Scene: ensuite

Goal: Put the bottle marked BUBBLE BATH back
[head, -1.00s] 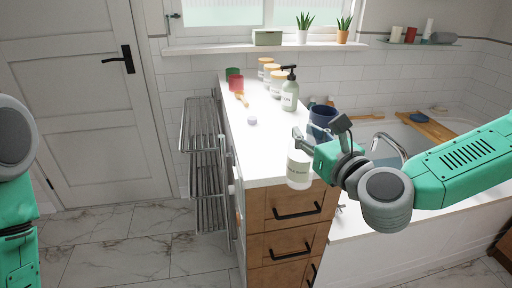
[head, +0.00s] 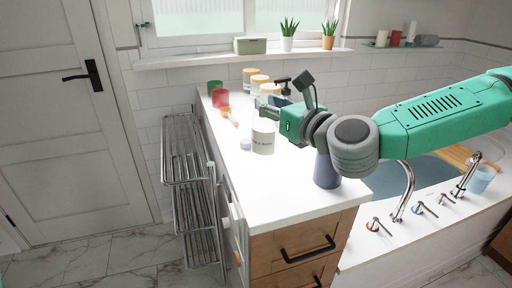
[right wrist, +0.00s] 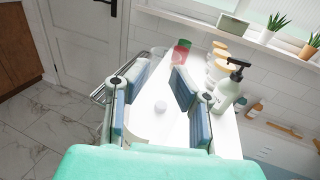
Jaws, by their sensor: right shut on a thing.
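The white bottle marked BUBBLE BATH (head: 263,138) is upright at my right gripper (head: 268,106), over the white counter top (head: 270,195). The gripper is shut on its upper part. I cannot tell whether its base touches the counter. In the right wrist view, the two blue-padded fingers of the right gripper (right wrist: 157,105) are on either side of the pale bottle, which is hard to tell from the white counter. My left gripper is not in view.
A dark blue cup (head: 327,170) stands near the counter's front right. Behind are a pump bottle (right wrist: 229,90), several wooden-lidded jars (head: 251,77), red (head: 220,97) and green (head: 214,87) cups, and a brush (head: 230,115). A small round lid-like thing (head: 245,144) lies left of the bottle.

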